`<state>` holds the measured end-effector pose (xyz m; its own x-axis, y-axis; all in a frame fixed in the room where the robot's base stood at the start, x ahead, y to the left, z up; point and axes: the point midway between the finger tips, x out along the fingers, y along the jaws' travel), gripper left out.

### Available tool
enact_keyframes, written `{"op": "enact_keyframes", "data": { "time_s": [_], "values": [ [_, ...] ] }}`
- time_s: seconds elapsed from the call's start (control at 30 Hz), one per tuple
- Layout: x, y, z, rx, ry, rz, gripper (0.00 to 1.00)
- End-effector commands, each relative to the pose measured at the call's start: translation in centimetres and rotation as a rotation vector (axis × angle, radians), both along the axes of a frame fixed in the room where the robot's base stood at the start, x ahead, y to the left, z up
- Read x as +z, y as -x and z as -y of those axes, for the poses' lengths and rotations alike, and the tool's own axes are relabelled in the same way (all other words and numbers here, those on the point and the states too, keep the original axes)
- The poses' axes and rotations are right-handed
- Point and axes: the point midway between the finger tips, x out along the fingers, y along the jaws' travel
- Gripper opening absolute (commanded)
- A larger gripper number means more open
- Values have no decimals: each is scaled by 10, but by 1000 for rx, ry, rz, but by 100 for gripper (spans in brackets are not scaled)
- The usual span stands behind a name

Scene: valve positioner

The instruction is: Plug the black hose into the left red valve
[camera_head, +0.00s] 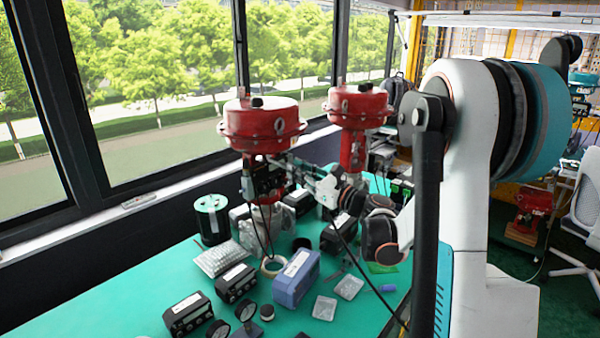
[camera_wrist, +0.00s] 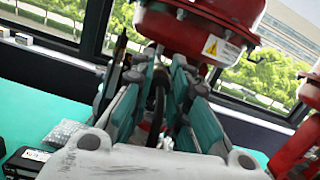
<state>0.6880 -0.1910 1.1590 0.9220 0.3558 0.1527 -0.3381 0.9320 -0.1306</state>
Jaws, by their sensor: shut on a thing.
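The left red valve (camera_head: 262,122) stands by the window, with a dark positioner body (camera_head: 262,180) below its red head. Its red head also fills the top of the wrist view (camera_wrist: 200,35). My gripper (camera_head: 288,163) reaches in from the right, close beside the valve's body under the red head. In the wrist view my gripper (camera_wrist: 160,75) is shut on the black hose (camera_wrist: 156,105), which runs between its fingers. The hose also hangs below the arm in the head view (camera_head: 352,255). The fingers hide the hose end, so I cannot tell whether it touches the port.
A second red valve (camera_head: 357,108) stands to the right. The green table holds a blue box (camera_head: 296,278), black devices (camera_head: 188,314), a bubble-wrap pack (camera_head: 220,259) and a dark canister (camera_head: 211,218). The window sill (camera_head: 120,215) bounds the left side.

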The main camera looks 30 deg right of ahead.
Motion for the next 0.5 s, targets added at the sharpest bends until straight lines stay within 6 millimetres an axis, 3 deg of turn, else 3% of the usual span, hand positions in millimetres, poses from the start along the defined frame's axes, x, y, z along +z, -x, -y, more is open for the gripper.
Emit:
{"op": "enact_keyframes", "data": {
  "time_s": [0.1,0.13,0.2,0.23,0.5],
  "values": [
    [0,-2,-1,0,0,0,0],
    [0,-2,-1,0,0,0,20],
    [0,-1,-1,0,0,0,36],
    [0,-1,-1,0,0,0,39],
    [0,-1,-1,0,0,0,39]
  ]
}}
